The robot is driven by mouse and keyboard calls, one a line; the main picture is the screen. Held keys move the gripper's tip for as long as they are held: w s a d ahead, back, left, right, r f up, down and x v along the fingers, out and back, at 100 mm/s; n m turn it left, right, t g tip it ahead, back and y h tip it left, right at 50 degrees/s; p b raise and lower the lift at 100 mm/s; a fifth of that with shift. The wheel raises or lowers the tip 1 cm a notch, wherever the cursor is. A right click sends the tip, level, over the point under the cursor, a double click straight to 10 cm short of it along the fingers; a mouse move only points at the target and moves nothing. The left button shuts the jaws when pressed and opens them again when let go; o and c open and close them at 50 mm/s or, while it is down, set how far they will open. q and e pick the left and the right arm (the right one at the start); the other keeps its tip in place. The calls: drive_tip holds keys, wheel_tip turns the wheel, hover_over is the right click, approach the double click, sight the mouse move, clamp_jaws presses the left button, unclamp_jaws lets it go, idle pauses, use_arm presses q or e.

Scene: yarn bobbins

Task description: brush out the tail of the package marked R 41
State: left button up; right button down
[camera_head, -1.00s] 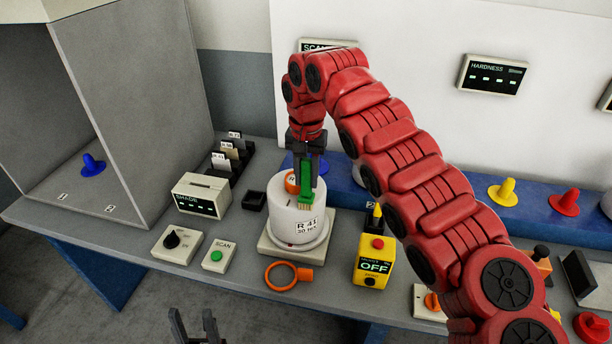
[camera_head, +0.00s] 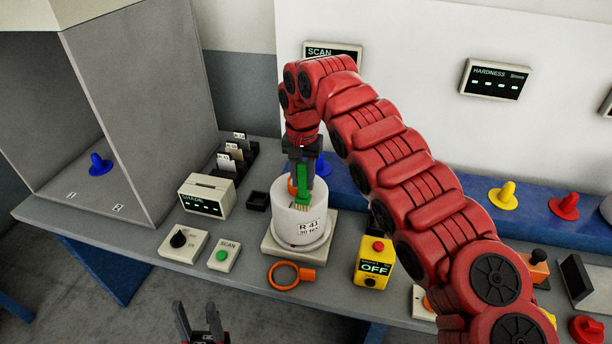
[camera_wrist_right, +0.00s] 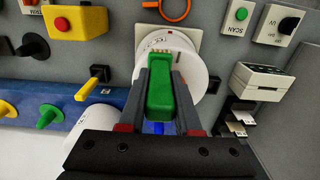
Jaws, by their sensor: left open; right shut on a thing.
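The package marked R 41 (camera_head: 299,222) is a white bobbin standing upright on a pale square plate (camera_head: 277,245), its label facing the front. My right gripper (camera_head: 303,172) is shut on a green brush (camera_head: 302,198) and holds it bristles down at the package's top. The brush also shows between the jaws in the right wrist view (camera_wrist_right: 160,98), with its bristles over the white package (camera_wrist_right: 196,62). I cannot tell whether the bristles touch it, and no tail shows clearly. My left gripper (camera_head: 199,312) is open and empty, low in front of the bench.
An orange ring (camera_head: 284,283) lies before the plate. A yellow box reading OFF (camera_head: 373,265) stands to the right, SCAN (camera_head: 223,257) and SHADE (camera_head: 206,196) boxes to the left. Coloured cones (camera_head: 503,195) line the blue ledge. A grey booth (camera_head: 140,110) is at the far left.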

drive_tip(key=shift+w+a+p, duration=0.15)
drive_tip(key=shift+a+p, duration=0.15)
drive_tip(key=shift+p, duration=0.2)
drive_tip(key=shift+w+r, duration=0.1)
drive_tip(key=shift+r, duration=0.2)
wheel_tip(320, 180, up, 7)
drive_tip(key=p, duration=0.3)
drive_tip(key=shift+r+p, duration=0.2)
drive_tip(key=shift+p, duration=0.1)
drive_tip(key=shift+f, duration=0.1)
